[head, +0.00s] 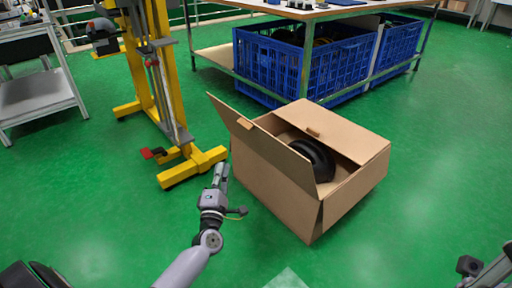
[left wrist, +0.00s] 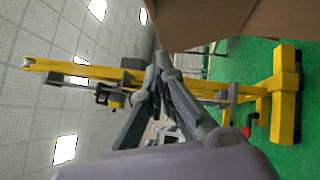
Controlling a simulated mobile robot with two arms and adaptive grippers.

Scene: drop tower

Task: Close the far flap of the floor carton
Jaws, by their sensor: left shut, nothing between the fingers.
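The floor carton (head: 275,188) is a brown cardboard box on the green floor, right of centre. One flap (head: 352,132) on its far right side lies nearly flat, inward over the opening. Another flap (head: 229,112) on the near left side stands up. A black rounded object (head: 314,158) shows in the gap between them. My left gripper (head: 222,172) is shut and empty, just left of the carton and apart from it. In the left wrist view its fingers (left wrist: 160,75) are together, with carton cardboard (left wrist: 215,20) above. My right gripper (head: 468,266) shows only partly at lower right.
A yellow lifting frame (head: 172,75) stands behind my left gripper, its foot (head: 192,166) close by. Blue crates (head: 270,68) sit under a workbench (head: 222,62) behind the carton. A grey cart (head: 40,97) is at the far left. Floor right of the carton is clear.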

